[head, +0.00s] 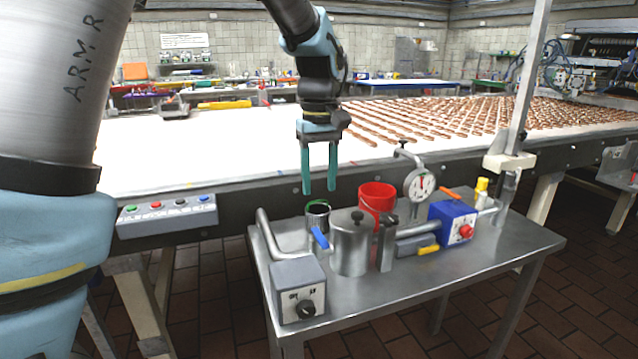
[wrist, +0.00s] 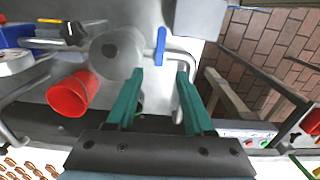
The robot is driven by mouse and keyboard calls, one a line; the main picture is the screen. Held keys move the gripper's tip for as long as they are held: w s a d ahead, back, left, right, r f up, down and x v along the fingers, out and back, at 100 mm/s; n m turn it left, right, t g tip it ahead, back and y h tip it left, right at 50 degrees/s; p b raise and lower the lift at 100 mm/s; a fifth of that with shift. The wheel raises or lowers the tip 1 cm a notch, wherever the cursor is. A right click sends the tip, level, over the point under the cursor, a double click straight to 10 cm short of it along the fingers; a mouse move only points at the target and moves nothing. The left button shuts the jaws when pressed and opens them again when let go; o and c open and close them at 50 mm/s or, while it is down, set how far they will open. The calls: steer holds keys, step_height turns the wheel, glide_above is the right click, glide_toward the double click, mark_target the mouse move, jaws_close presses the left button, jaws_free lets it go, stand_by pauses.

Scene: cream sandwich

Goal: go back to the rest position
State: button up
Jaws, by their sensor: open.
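My gripper (head: 319,190) hangs with its green fingers pointing down, above the back left part of the steel side table (head: 420,290). The fingers are apart with nothing between them. In the wrist view my gripper (wrist: 160,75) is also open and empty. A small metal cup with a green rim (head: 318,214) stands on the table just below the fingertips. The fingers appear clear of the cup and the table.
The side table holds a steel pot (head: 351,248), a red bucket (head: 377,200), a dial gauge (head: 419,185), a blue box (head: 452,223) and a grey switch box (head: 298,288). Behind runs a white conveyor (head: 220,150) with rows of brown biscuits. A button panel (head: 168,215) is at left.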

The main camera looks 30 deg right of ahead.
steer(key=w+a+f, duration=0.2)
steer(key=w+a, duration=0.2)
steer(key=a, duration=0.5)
steer(key=s+a+f, duration=0.2)
steer(key=a, duration=0.6)
steer(key=s+a+f+t, duration=0.1)
steer(key=s+a+f, duration=0.1)
steer(key=a, duration=0.7)
steer(key=s+a+f, duration=0.2)
steer(key=a+f, duration=0.1)
steer(key=a, duration=0.6)
steer(key=shift+t, duration=0.3)
